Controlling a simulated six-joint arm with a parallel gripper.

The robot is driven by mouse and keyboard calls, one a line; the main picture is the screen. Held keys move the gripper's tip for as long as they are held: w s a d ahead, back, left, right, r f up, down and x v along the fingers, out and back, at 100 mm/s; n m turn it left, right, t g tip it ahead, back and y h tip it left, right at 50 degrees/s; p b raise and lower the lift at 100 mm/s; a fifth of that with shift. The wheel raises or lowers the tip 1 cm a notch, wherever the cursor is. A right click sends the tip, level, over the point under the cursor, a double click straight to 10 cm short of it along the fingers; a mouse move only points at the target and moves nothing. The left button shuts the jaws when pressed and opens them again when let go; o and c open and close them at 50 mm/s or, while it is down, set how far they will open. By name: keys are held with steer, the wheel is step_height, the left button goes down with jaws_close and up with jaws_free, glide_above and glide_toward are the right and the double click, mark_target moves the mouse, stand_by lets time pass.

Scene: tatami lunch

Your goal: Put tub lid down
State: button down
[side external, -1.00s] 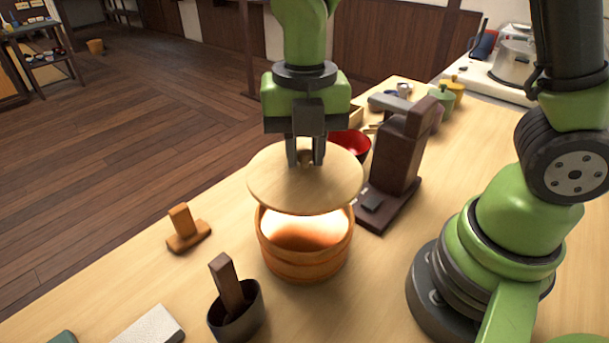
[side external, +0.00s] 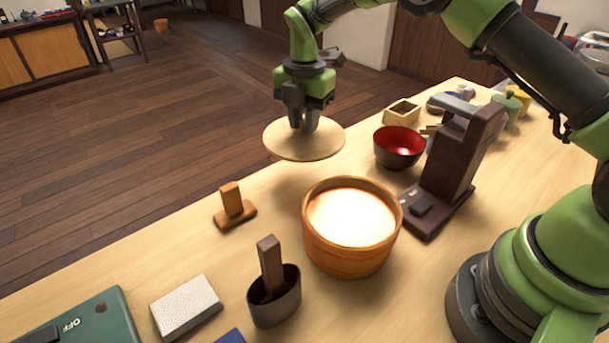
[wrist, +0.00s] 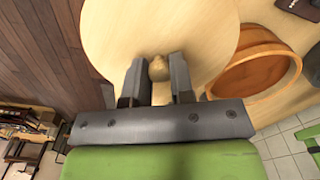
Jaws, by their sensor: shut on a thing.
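The tub lid (side external: 305,145) is a round, pale wooden disc, held level in the air in the side external view, up and left of the tub. My gripper (side external: 304,126) is shut on the lid's small knob, which shows between the fingers in the wrist view (wrist: 158,68). The lid (wrist: 150,25) fills the upper middle of that view. The wooden tub (side external: 350,262) stands uncovered on the table with a bright white content. In the wrist view the tub (wrist: 262,62) is to the right of the lid, partly hidden by it.
A small wooden stand (side external: 233,208) is on the table below the lid. A dark holder (side external: 274,305), grey-white block (side external: 186,307), red-lined bowl (side external: 398,150) and tall dark brown device (side external: 455,170) stand around the tub. The table's left edge lies near the lid; bare table lies between stand and bowl.

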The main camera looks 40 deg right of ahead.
step_height(320, 180, down, 10)
stand_by(0.4)
steer(key=c, duration=1)
jaws_free()
steer(key=shift+f, duration=0.1)
step_height(320, 180, up, 12)
steer(key=shift+r, duration=0.2)
